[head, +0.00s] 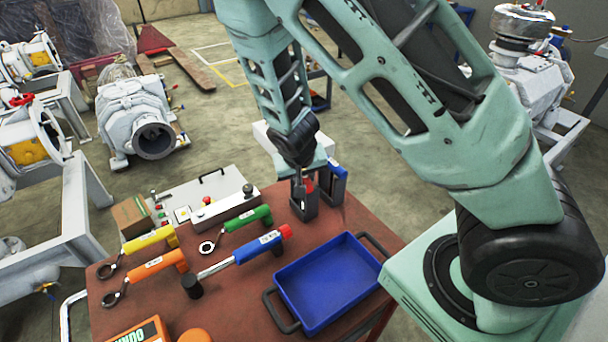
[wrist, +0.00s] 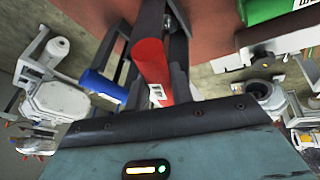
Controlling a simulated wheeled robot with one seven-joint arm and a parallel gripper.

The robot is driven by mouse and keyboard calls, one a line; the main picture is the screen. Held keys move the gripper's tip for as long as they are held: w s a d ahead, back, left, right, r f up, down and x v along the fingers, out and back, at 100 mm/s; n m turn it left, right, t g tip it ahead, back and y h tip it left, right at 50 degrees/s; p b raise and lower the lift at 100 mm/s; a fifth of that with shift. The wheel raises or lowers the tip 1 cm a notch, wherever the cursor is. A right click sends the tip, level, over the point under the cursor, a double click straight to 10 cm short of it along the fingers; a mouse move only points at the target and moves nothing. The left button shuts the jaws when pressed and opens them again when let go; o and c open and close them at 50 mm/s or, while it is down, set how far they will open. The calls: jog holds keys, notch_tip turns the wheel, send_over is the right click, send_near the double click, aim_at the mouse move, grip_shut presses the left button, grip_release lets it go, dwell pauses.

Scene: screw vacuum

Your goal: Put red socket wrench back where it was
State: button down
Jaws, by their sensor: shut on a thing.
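The red socket wrench shows as a red handle (wrist: 150,62) in the wrist view, between the dark fingers of my gripper (wrist: 158,40). In the head view a small red part (head: 309,186) of it shows below my wrist, at the table's back edge. My gripper (head: 304,195) is shut on it there. Its lower end is hidden, and I cannot tell whether it sits inside a dark grey holder. A blue-handled tool (head: 337,169) stands in a dark grey holder (head: 333,188) just to the right; its blue handle (wrist: 103,86) shows at left in the wrist view.
The red-brown table (head: 235,310) carries a blue tray (head: 330,280), a blue torque wrench (head: 235,258) with a red end, and green (head: 248,218), yellow (head: 148,239) and orange (head: 158,264) tools. A grey control box (head: 190,197) stands at the back left.

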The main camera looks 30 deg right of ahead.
jog(key=c, duration=1.5)
grip_release()
jog(key=shift+f, duration=0.1)
jog(key=p+v, duration=0.1)
jog(key=v, duration=1.2)
jog(key=s+a+r+n+g+y, duration=0.1)
jog(key=s+a+r+n+y, duration=0.1)
jog(key=s+a+n, duration=0.4)
jog(key=s+a+r+n+g+y, duration=0.2)
jog(key=s+a+r+n, duration=0.2)
jog(key=s+a, duration=0.5)
jog(key=s+n, duration=0.2)
jog(key=s, duration=0.3)
jog(key=shift+r, duration=0.3)
jog(key=shift+s, duration=0.15)
